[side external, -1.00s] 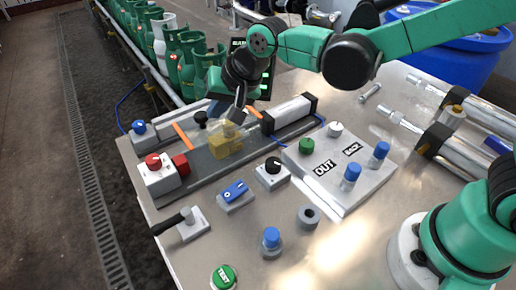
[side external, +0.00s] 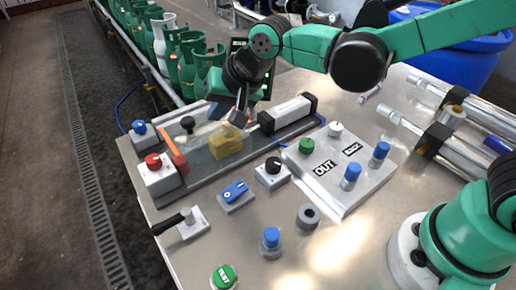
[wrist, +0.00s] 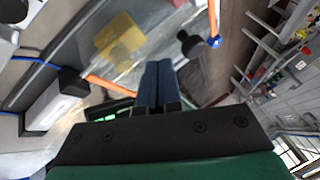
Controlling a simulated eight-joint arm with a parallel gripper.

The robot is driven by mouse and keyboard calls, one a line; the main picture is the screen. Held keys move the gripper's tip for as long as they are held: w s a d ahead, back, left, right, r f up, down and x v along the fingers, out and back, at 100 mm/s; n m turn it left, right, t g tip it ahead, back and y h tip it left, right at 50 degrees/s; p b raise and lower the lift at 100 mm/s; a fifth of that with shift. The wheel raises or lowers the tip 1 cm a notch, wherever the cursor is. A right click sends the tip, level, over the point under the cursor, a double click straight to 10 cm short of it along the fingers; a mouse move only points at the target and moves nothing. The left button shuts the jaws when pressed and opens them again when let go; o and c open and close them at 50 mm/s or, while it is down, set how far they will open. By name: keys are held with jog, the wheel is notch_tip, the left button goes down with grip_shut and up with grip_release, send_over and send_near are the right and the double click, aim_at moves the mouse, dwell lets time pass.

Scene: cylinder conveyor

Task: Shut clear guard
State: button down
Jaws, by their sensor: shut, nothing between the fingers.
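The clear guard (side external: 204,133) is a see-through panel with orange edging and a black knob (side external: 188,123), on the grey fixture bed beside a yellow block (side external: 226,142). In the wrist view the guard (wrist: 150,42) lies between two orange strips, with the black knob (wrist: 188,42) near its right part. My gripper (side external: 238,118) is shut and empty, low above the bed, right of the knob and just behind the yellow block. Its blue fingers (wrist: 157,85) are together in the wrist view. Whether they touch the guard cannot be told.
A silver cylinder (side external: 288,112) lies right of the gripper. A red-button box (side external: 157,170) stands at the bed's left end, and a blue-button box (side external: 141,132) behind it. Switches and an OUT/BACK panel (side external: 330,180) fill the front. Green gas bottles (side external: 185,60) line the conveyor behind.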

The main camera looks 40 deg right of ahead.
jog(key=d+v, duration=0.1)
jog(key=v, duration=0.9)
jog(key=s+d+f+n+h, duration=0.1)
jog(key=s+d+f+n, duration=0.1)
jog(key=d, duration=0.4)
jog(key=s+d+f+n+t+h, duration=0.1)
jog(key=s+d+f+n, duration=0.1)
jog(key=d, duration=0.4)
notch_tip(320, 180, down, 3)
jog(key=shift+s+d+r+h, duration=0.25)
jog(key=shift+s+h, duration=0.15)
jog(key=shift+s, duration=0.45)
